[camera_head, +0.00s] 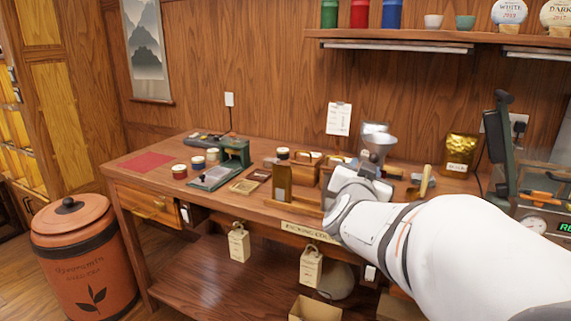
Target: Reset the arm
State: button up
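My white arm reaches in from the lower right over the wooden packing counter (245,207). My gripper (360,180) is at the arm's far end, above the counter's right half. My own wrist covers most of it, and its fingers do not show clearly. I cannot tell whether it is open or shut, or whether it holds anything. A metal funnel (379,143) shows just behind it, and a wooden holder (292,184) stands to its left.
Small tins (197,162), a green device (236,152) and a red mat (146,162) are on the counter's left. A gold bag (461,154) stands at the back right, near a dark green machine (500,140). A shelf (430,37) runs above. A terracotta bin (82,255) stands lower left.

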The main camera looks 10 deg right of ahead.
jog(key=s+a+f+n+g+y+p, duration=0.1)
jog(key=s+a+n+g+y+p, duration=0.15)
jog(key=a+n+y+p, duration=0.35)
jog(key=s+a+f+n+g+y+p, duration=0.1)
jog(key=s+a+f+g+y+p, duration=0.2)
jog(key=a, duration=0.5)
jog(key=s+a+f+n+g+p, duration=0.1)
jog(key=s+g+p, duration=0.5)
jog(key=s, duration=0.9)
jog(key=shift+a+n+g+y, duration=0.45)
jog(key=shift+a+n, duration=0.1)
jog(key=shift+n, duration=0.35)
